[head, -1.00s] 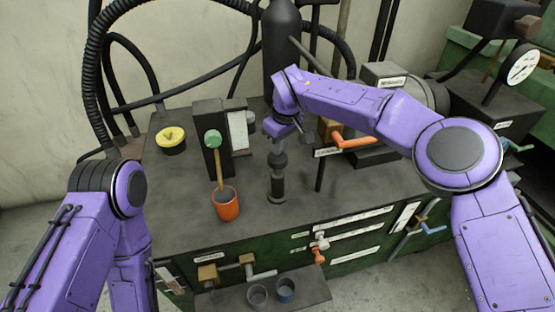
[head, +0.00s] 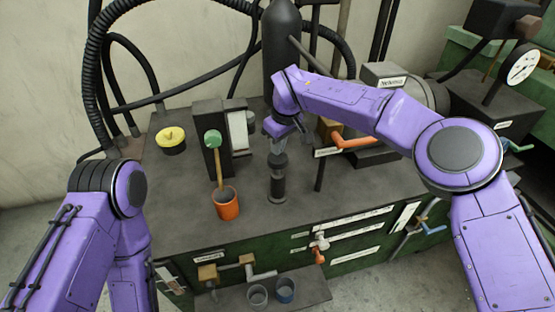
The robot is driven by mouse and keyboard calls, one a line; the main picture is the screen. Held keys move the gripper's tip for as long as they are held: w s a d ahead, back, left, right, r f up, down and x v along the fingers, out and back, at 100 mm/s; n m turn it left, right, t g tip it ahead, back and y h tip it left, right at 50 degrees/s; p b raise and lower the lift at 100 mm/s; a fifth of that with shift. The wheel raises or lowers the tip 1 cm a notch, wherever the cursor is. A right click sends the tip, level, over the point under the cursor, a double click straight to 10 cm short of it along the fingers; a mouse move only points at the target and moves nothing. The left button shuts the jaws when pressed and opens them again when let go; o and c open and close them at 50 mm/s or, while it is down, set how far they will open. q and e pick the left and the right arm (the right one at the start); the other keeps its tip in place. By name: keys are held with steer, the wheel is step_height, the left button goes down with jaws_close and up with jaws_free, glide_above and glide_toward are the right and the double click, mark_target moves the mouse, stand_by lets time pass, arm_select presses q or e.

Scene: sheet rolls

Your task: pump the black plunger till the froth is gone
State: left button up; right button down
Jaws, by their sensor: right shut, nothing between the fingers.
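The black plunger (head: 278,162) stands upright on the bench top, its wide collar low against the dark cylinder (head: 278,188) below it. My right gripper (head: 281,140) is directly above the plunger, pointing down at its top, shut and empty. Its fingertips are small and partly hidden, and I cannot tell whether they touch the plunger. My left arm is at the lower left, and its gripper is out of view. I cannot make out any froth.
An orange cup (head: 227,207) stands left of the plunger, under a green-knobbed yellow rod (head: 214,140). An orange lever (head: 355,142) sits close to its right. A yellow-topped pot (head: 171,140) is farther left.

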mark_target(278, 158)
steer(key=shift+f, duration=0.15)
steer(key=shift+f+b, duration=2.65)
steer(key=shift+f, duration=0.1)
steer(key=shift+r+p, duration=1.45)
steer(key=shift+r, duration=1.45)
steer(key=shift+f+b, duration=2.65)
steer(key=shift+f, duration=0.15)
steer(key=shift+r, duration=0.1)
steer(key=shift+r+p, duration=1.55)
steer(key=shift+r, duration=1.1)
